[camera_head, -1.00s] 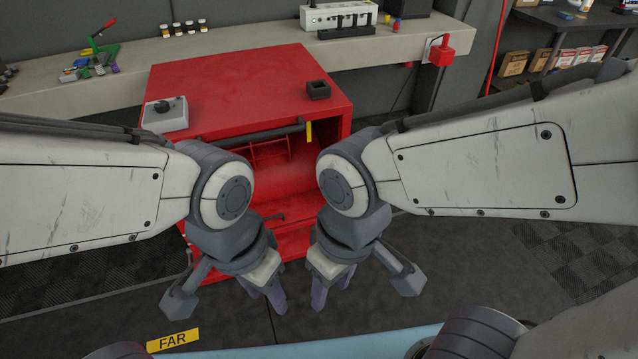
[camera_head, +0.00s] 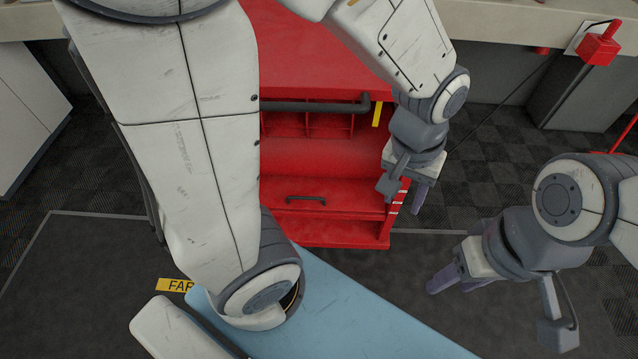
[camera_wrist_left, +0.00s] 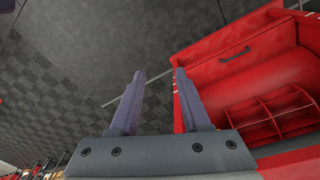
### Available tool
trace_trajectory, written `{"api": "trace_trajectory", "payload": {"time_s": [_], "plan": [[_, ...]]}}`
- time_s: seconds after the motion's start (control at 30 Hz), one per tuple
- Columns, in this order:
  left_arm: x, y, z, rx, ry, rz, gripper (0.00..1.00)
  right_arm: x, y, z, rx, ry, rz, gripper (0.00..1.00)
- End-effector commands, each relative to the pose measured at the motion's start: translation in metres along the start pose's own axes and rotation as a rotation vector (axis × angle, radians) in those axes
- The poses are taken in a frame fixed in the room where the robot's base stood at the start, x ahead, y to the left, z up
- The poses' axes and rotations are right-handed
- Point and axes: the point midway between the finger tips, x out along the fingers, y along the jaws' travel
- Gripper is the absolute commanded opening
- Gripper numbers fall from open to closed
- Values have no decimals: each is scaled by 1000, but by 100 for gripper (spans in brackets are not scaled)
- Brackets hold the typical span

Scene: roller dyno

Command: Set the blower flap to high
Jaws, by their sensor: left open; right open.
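The red cabinet-like blower unit (camera_head: 315,150) stands ahead in the head view. A dark bar (camera_head: 315,106) runs across its opening, with a yellow tag (camera_head: 377,114) at the bar's right end. I cannot tell which part is the flap. My left gripper (camera_head: 412,192) is open and empty beside the unit's lower right side. In the left wrist view its two fingers (camera_wrist_left: 160,80) are apart, with the red unit (camera_wrist_left: 228,70) to their right. My right gripper (camera_head: 450,283) is open and empty, to the right and nearer. My arm hides part of the unit's top.
A dark drawer-type handle (camera_head: 306,198) is on the unit's lower front. White marks (camera_head: 396,202) show on its lower right edge. A red box (camera_head: 600,46) is at the bench (camera_head: 510,20) on the right. A yellow FAR label (camera_head: 175,285) lies at lower left.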

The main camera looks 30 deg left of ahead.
Motion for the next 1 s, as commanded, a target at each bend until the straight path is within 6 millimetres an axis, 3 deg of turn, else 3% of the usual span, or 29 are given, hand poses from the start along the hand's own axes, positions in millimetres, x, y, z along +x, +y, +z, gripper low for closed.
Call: {"api": "trace_trajectory", "payload": {"time_s": [0.03, 0.27, 0.4, 0.5, 0.7, 0.8, 1.0], "plan": [[48, -15, -19, -136, 9, -8, 47, 41, 3, 2, 0, 0, 0, 50], [164, -93, -94, -735, 70, -21, 47, 126, 9, 7, 0, 0, 0, 50], [236, -160, -127, -1103, 112, -22, 47, 176, 13, 9, 0, 0, 0, 50], [280, -210, -142, -1349, 143, -19, 47, 203, 15, 11, 0, 0, 0, 50], [348, -309, -149, -1794, 203, -7, 47, 238, 17, 12, 0, 1, 0, 50], [366, -342, -146, -1945, 227, 1, 47, 244, 18, 13, 0, 1, 0, 50], [385, -364, -144, -2044, 243, 8, 47, 251, 18, 13, 0, 1, 0, 50]]}}
